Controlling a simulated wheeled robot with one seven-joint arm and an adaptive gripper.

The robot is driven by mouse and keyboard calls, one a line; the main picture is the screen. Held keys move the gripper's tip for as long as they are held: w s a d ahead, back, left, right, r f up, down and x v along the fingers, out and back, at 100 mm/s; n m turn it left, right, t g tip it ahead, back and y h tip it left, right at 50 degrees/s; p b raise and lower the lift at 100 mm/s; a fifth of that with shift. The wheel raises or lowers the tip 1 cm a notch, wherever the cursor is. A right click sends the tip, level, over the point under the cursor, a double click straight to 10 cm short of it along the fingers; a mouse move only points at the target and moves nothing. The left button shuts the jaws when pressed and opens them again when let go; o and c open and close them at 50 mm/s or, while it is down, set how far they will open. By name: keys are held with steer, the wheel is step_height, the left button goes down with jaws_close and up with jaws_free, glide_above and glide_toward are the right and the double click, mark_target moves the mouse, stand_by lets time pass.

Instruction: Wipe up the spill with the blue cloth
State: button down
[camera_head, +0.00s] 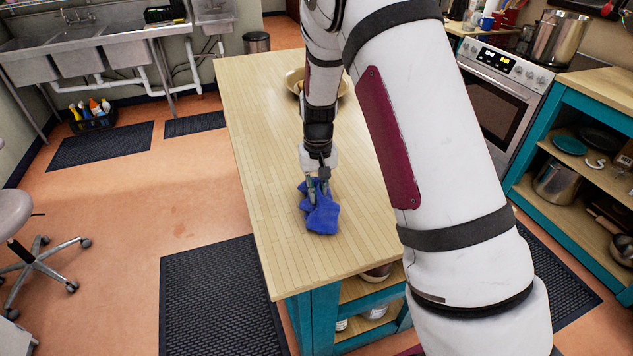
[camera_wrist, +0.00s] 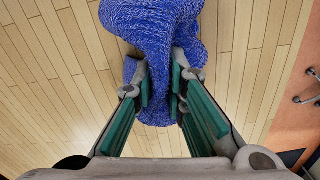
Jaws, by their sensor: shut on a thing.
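The blue cloth (camera_head: 321,216) is bunched up at the wooden table top (camera_head: 262,150), left of my arm in the head view. My gripper (camera_head: 318,190) points down at it and is shut on a fold of the cloth. In the wrist view the cloth (camera_wrist: 158,28) hangs between and beyond the green-padded fingers of my gripper (camera_wrist: 160,92). Whether the cloth touches the wood or is a little above it, I cannot tell. No spill can be made out on the visible wood; my arm and the cloth hide part of the top.
A tan bowl (camera_head: 295,80) stands farther back on the table, partly behind my arm. The table top to the left of the cloth is clear. Steel sinks (camera_head: 80,55) are at the back left. An oven (camera_head: 497,95) and a teal shelf (camera_head: 545,130) stand at the right.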

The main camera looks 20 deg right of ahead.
steer(key=shift+f, duration=0.6)
steer(key=c, duration=0.8)
jaws_free()
steer(key=shift+f, duration=0.1)
